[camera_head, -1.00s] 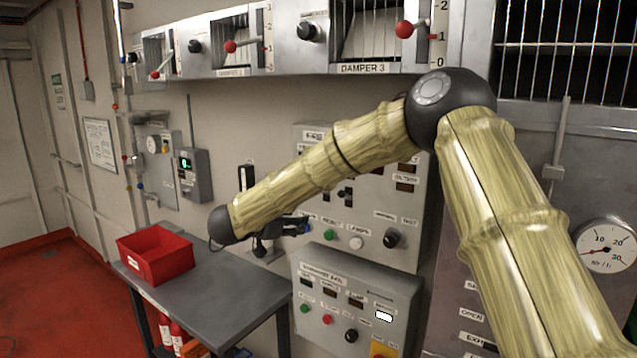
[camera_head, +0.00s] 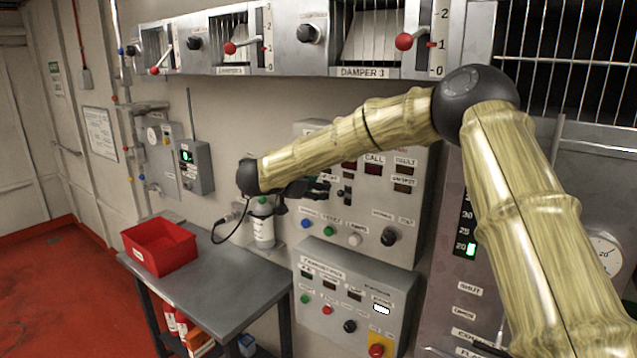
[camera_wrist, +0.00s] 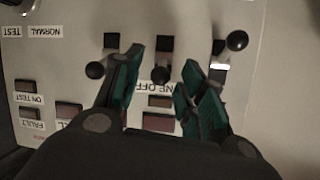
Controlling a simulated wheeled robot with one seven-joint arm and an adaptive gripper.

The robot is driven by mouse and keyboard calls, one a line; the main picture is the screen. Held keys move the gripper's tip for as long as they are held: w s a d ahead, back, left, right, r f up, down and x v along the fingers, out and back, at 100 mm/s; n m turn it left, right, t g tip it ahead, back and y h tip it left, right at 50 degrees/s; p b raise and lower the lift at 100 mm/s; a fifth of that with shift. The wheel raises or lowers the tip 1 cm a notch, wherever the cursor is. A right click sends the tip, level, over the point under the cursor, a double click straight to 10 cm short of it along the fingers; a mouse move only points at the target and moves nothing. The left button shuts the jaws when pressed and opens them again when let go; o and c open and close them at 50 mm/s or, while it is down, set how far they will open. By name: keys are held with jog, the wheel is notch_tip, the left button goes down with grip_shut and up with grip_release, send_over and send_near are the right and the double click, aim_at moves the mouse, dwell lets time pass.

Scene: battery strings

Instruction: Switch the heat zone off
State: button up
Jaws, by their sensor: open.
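The upper grey control panel (camera_head: 420,215) carries a row of small black levers. In the wrist view, where lettering is upside down, I see a left lever (camera_wrist: 95,70), a middle lever (camera_wrist: 160,75) and a right lever (camera_wrist: 237,41). The left and middle knobs hang toward the bottom of the picture; the right knob sits higher. A partly hidden label reading "...NE OFF" (camera_wrist: 150,87) is by the middle lever. My gripper (camera_wrist: 158,72) is open, its green-lined fingers either side of the middle lever, contact unclear. In the head view my gripper (camera_head: 322,190) is at the panel's left part.
A lower panel (camera_head: 340,265) with buttons and a yellow-backed red knob (camera_head: 376,350) is below. A bench (camera_head: 225,295) holds a red bin (camera_head: 160,247); a white bottle (camera_head: 263,228) stands behind my wrist. Damper levers (camera_head: 404,41) are above. The floor at left is clear.

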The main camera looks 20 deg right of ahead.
jog(key=shift+x, duration=0.85)
grip_shut()
